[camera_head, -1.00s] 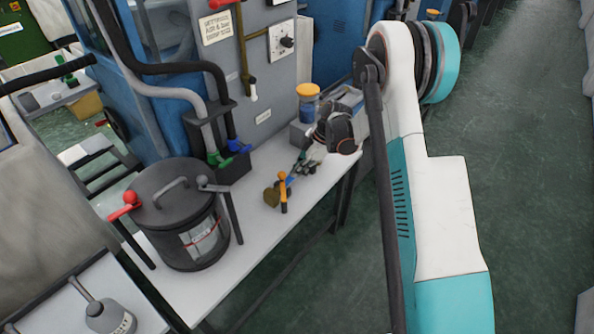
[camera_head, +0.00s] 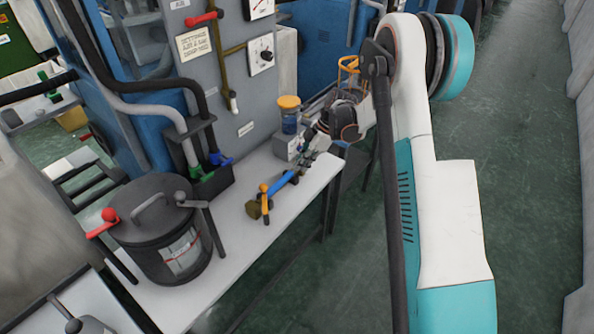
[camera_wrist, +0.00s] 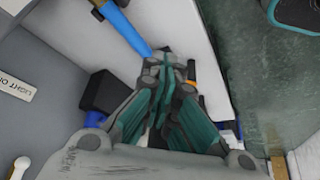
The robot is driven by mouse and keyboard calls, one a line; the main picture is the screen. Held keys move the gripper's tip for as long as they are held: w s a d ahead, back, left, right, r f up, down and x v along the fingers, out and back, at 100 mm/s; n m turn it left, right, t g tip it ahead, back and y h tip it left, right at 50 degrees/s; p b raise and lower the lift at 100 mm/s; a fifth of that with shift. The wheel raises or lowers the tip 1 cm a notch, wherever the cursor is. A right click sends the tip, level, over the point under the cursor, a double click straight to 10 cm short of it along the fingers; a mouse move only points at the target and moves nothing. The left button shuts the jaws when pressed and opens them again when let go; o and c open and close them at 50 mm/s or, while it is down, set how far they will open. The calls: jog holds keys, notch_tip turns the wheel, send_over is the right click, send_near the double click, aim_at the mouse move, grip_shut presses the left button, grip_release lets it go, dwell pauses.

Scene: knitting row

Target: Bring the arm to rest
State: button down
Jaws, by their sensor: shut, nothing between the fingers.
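My gripper (camera_head: 305,155) hangs over the far right part of the white table (camera_head: 240,240), its fingers pointing down and to the left. In the wrist view its teal fingers (camera_wrist: 166,62) are closed together with nothing between them. A tool with a blue shaft, an orange handle and a brass end (camera_head: 284,181) lies on the table, left of and nearer than the fingertips. Its blue shaft also shows in the wrist view (camera_wrist: 124,27), near the fingertips but not held. I cannot tell the exact height of the gripper above the table.
A black lidded pot (camera_head: 160,235) stands on the near left of the table. A black holder with green and blue hose ends (camera_head: 205,165) is against the grey panel (camera_head: 235,95). A jar with a yellow lid (camera_head: 289,115) stands behind the gripper. Open green floor (camera_head: 510,130) lies right.

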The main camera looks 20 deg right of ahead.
jog(key=s+a+r+m+t+h, duration=0.1)
jog(key=s+r+m, duration=0.4)
jog(key=r, duration=0.6)
jog(key=s+a+r+m+t+h, duration=0.1)
jog(key=s+a+r+m+h, duration=0.15)
jog(key=s+r, duration=0.6)
jog(key=s+r+m+t+h, duration=0.1)
jog(key=s+m, duration=0.3)
jog(key=s, duration=0.6)
jog(key=s+r+m+t, duration=0.3)
jog(key=s+r+m, duration=0.1)
jog(key=s, duration=0.6)
jog(key=shift+s+r+m+t+h, duration=0.25)
jog(key=shift+s+m+t+h, duration=0.1)
jog(key=shift+m, duration=0.3)
jog(key=shift+w+d, duration=0.1)
